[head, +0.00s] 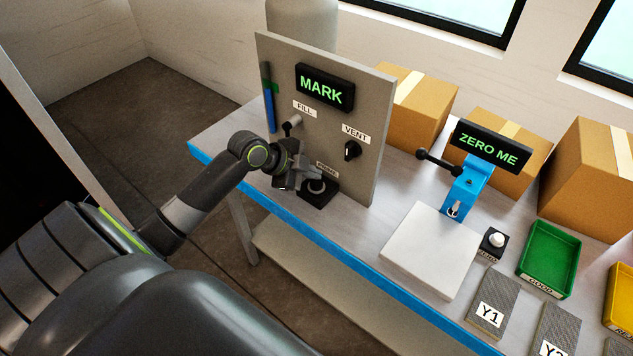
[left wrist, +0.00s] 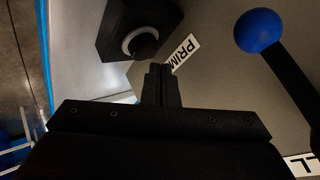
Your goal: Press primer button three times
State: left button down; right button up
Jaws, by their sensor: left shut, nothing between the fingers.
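The primer button (head: 317,186) sits on a black box at the foot of the grey panel, under a partly hidden label that reads PRIM. In the left wrist view the button (left wrist: 143,43) is a dark round cap inside a pale ring. My left gripper (head: 296,180) is just left of the button in the head view. Its closed fingers (left wrist: 160,74) are empty and appear apart from the button in the wrist view, beside the PRIM label (left wrist: 185,50). My right gripper is not in view.
The grey panel (head: 375,120) carries a MARK display (head: 325,87), a FILL lever (head: 291,124) and a VENT knob (head: 352,150). A blue ball-ended lever (left wrist: 260,31) is near the fingers. To the right are a blue stand (head: 470,185), a white plate (head: 430,250) and a green tray (head: 549,258).

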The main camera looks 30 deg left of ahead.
aim_at(312, 184)
pick_arm(q)
jog(key=shift+f, duration=0.1)
dwell(0.7)
jog(key=shift+f+b, duration=0.3)
jog(key=shift+f, duration=0.05)
jog(key=shift+f+b, duration=0.5)
jog(key=shift+f, duration=0.1)
dwell(0.7)
jog(key=shift+r, duration=0.1)
jog(key=shift+r+p, duration=0.85)
jog(key=shift+r, duration=0.1)
notch_tip(312, 184, up, 5)
jog(key=p, duration=0.4)
dwell(0.4)
